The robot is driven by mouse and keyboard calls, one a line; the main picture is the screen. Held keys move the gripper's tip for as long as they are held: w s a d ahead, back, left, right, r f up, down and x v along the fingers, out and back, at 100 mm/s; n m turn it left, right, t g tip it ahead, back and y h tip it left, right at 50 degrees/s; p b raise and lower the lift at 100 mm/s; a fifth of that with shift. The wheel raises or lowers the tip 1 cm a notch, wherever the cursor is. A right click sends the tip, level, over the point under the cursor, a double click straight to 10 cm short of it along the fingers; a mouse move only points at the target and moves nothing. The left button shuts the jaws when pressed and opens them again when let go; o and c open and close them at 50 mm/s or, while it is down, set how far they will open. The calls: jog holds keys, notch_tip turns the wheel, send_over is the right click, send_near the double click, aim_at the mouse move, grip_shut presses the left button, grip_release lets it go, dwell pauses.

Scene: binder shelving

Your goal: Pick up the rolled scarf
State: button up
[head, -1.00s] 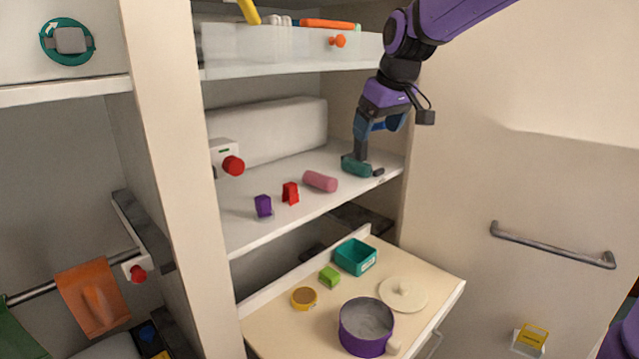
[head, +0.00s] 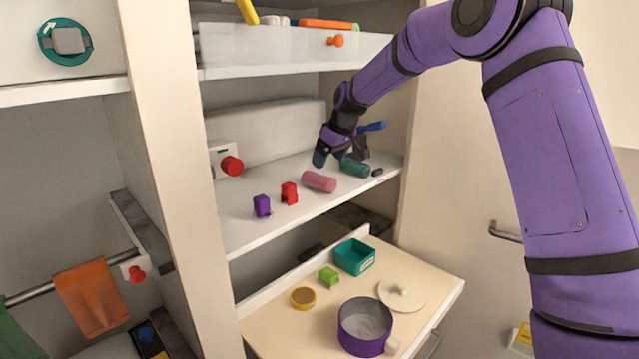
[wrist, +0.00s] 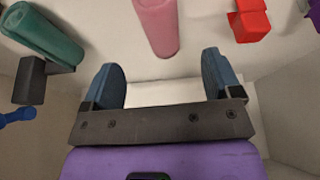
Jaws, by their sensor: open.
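Two rolls lie on the middle shelf, and I cannot tell for sure which is the rolled scarf. The pink roll (head: 319,182) lies near the shelf's middle; its end also shows at the top centre of the wrist view (wrist: 158,28). The teal roll (head: 355,168) lies to its right and shows at the top left of the wrist view (wrist: 42,36). My gripper (head: 331,157) is open and empty, behind and a little above the pink roll. In the wrist view, the pink roll lies ahead of the gap between my fingertips (wrist: 160,64), apart from both.
A red block (head: 289,193) and a purple block (head: 262,206) stand left of the pink roll. A dark block (head: 360,149) and a blue handle (head: 371,126) are behind the teal roll. A small dark piece (head: 377,172) lies beside it. The clear drawer (head: 280,48) hangs above.

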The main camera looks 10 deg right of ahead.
aim_at(322, 175)
jog(key=shift+x, duration=4.55)
jog(key=shift+c, duration=0.5)
jog(key=c, duration=0.9)
